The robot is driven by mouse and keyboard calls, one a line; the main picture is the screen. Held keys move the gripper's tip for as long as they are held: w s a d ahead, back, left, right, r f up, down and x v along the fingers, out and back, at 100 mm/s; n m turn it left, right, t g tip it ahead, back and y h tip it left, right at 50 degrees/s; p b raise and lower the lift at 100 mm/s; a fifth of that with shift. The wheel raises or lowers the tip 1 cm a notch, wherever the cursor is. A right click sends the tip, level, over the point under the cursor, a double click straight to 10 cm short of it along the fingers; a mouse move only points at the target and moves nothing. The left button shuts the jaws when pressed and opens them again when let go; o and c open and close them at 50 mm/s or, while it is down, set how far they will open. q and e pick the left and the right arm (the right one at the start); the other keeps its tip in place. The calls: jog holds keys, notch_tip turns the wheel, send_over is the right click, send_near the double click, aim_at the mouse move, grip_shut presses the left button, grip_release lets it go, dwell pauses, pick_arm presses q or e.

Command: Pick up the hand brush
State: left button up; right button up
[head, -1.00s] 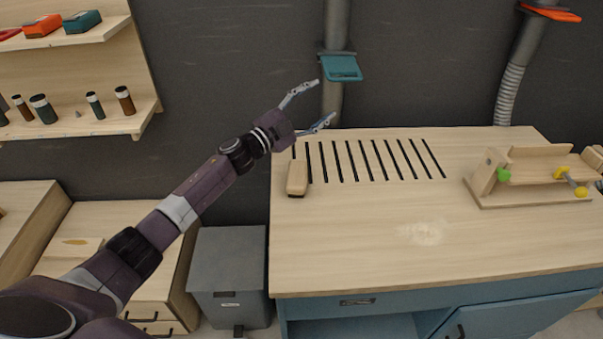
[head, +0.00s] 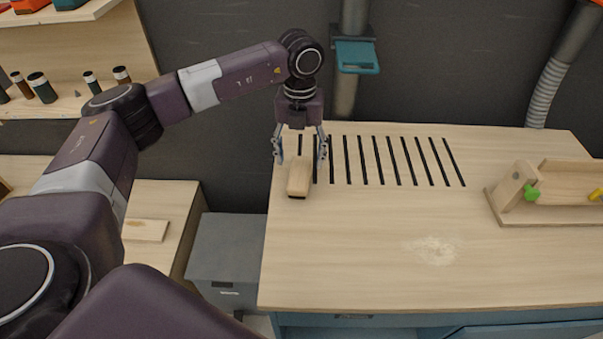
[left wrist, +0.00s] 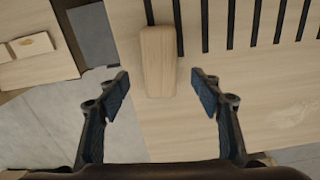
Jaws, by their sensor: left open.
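The hand brush (head: 299,177) lies on the left part of the workbench, a light wooden block with a dark underside, next to the leftmost dark slot. Its wooden top also shows in the left wrist view (left wrist: 158,62), upright in the picture and ahead of the fingertips. My left gripper (head: 299,152) points down at the brush's far end, with one finger to each side of it. In the left wrist view my left gripper (left wrist: 161,88) is open and empty, with wide gaps between the pads and the brush. My right gripper is in neither view.
The workbench (head: 350,260) has a row of dark slots and a pale dust patch (head: 434,250). A wooden jig with a green knob (head: 531,193) stands at the right. A grey bin (head: 235,255) is left of the bench. A teal hose gate (head: 357,57) hangs behind.

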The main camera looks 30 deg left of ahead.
aim_at(300, 171)
pick_arm(q)
jog(key=shift+f, duration=0.45)
notch_tip(300, 171, down, 5)
jog(key=shift+w+a+r+p, duration=0.1)
jog(key=shift+r+p, duration=0.1)
jog(key=shift+p, duration=1)
jog(key=shift+f, duration=0.25)
jog(key=c, duration=1.3)
jog(key=shift+r, duration=0.1)
notch_tip(300, 171, up, 20)
jog(key=b, duration=0.4)
